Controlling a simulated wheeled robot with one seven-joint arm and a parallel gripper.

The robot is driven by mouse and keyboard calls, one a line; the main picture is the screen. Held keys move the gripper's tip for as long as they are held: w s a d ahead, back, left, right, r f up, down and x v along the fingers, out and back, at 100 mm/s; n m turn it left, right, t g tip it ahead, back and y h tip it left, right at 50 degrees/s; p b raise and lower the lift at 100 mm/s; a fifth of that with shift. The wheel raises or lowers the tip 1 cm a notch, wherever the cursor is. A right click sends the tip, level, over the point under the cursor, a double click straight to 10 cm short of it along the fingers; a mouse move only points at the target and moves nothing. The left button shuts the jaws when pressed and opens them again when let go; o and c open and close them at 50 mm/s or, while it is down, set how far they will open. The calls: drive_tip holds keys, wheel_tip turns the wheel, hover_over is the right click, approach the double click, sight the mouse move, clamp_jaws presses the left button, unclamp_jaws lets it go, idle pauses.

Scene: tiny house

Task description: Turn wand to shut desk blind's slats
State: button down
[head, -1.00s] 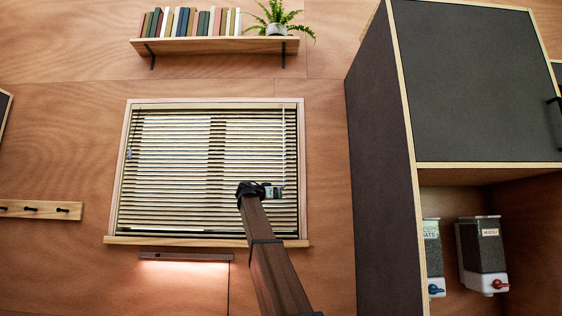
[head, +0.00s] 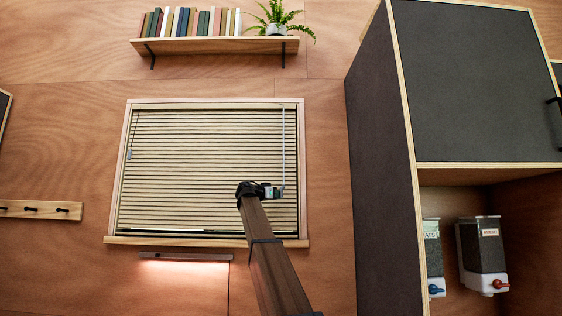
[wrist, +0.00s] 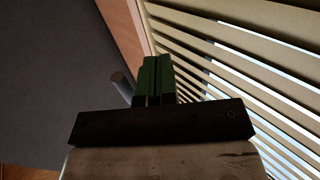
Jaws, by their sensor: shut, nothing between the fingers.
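The desk blind (head: 200,150) hangs in the wooden window frame. In the head view its slats look tilted into an almost solid cream face, with a thin dark gap along the bottom. The wrist view shows the slats (wrist: 225,68) close up at an angle, with bright gaps between several of them. The wand (head: 283,150) is a thin pale rod hanging at the blind's right side, its lower end by my gripper (head: 273,191). In the wrist view my gripper's green fingers (wrist: 158,78) are together, with nothing between them. A grey rod end, apparently the wand (wrist: 122,85), shows just left of them.
A tall dark cabinet (head: 378,170) stands right of the window. A shelf (head: 215,46) with books and a plant is above. A pull cord (head: 130,154) hangs at the blind's left side. A lit bar (head: 186,256) and a peg rail (head: 40,209) are on the wall.

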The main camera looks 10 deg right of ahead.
drive_tip(key=v, duration=0.9)
idle(0.5)
drive_tip(key=shift+w, duration=0.1)
idle(0.4)
